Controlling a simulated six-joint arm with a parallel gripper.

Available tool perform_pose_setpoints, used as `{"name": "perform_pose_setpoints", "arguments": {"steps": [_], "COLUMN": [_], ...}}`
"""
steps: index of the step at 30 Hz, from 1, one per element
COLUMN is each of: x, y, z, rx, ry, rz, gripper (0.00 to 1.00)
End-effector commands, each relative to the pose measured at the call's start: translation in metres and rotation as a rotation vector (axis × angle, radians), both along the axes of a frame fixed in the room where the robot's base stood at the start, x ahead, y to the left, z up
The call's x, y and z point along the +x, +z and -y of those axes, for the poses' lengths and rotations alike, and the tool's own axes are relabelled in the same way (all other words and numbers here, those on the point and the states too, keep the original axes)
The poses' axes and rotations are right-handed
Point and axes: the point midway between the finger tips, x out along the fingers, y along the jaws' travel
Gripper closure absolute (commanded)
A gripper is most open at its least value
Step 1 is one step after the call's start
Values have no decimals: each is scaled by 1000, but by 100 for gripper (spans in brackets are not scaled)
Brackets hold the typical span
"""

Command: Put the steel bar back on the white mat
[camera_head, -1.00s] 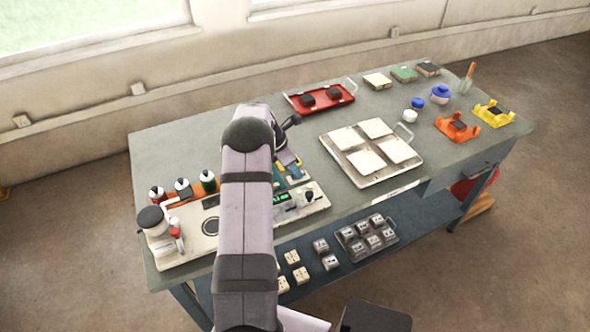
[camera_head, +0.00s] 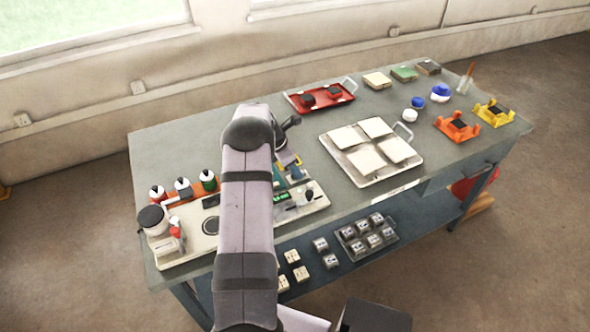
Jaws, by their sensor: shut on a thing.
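My gripper (camera_head: 292,171) is low over the bench, just beyond the pale instrument panel and partly behind my own arm. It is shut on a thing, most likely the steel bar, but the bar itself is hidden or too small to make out. Small yellow and blue pieces (camera_head: 295,175) show around the gripper's end. I cannot pick out the white mat for sure; my arm covers that part of the bench.
A pale panel (camera_head: 313,202) with a green display lies in front of the gripper. A tray (camera_head: 354,177) of white tiles stands to the right, a red tray (camera_head: 343,97) behind. Several bottles (camera_head: 183,187) stand at left. The bench's back left is clear.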

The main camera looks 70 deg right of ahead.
Motion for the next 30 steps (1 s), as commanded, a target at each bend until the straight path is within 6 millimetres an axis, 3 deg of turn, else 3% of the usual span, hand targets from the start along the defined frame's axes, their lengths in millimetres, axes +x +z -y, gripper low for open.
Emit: {"name": "perform_pose_setpoints", "arguments": {"steps": [7,8,10,16,19,30], "x": [0,0,0,0,0,0], "y": [-3,-3,-2,-3,-3,-1], "z": [0,0,0,0,0,0], "rx": [-1,-1,-1,0,0,0], "ry": [0,0,0,0,0,0], "rz": [-1,0,0,0,0,0], "gripper": [100,83,67,66,51,51]}}
